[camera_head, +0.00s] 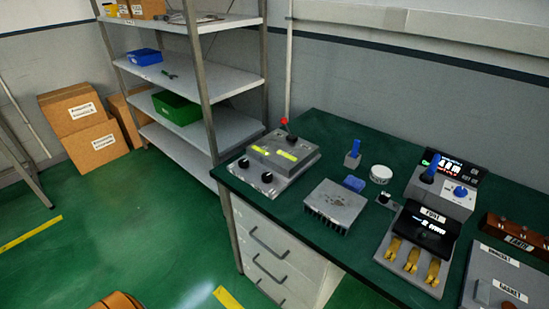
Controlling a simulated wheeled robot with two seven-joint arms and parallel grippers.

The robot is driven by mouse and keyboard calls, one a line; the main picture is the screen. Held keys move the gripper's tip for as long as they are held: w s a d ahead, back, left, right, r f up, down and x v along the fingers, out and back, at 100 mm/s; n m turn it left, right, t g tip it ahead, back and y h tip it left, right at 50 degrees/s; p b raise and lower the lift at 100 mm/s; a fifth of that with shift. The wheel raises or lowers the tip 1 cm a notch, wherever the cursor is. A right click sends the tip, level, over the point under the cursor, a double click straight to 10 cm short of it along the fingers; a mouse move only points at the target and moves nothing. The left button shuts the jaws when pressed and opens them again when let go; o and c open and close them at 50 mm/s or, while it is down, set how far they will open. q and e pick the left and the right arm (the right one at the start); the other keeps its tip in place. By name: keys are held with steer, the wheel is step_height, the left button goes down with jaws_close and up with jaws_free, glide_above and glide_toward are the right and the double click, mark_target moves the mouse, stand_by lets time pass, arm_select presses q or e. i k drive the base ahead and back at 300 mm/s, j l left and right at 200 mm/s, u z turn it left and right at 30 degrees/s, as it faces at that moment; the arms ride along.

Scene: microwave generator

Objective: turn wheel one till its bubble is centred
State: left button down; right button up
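A grey levelling unit (279,161) sits at the left end of the green bench. A red-tipped lever (285,122) rises at the unit's back. Neither of my grippers shows in the head view.
The green bench (317,132) also carries a finned grey block (336,206), a blue-knobbed box (440,190), a unit with brass clips (412,257) and a grey panel (505,275). Metal shelves (185,75) stand left. The floor before the drawers (272,255) looks mostly clear.

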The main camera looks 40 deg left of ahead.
mark_target(242, 163)
steer(key=j+u, duration=0.15)
steer(key=u, duration=1.2)
steer(key=i+j, duration=0.1)
steer(key=j+z, duration=0.05)
steer(key=j, duration=0.05)
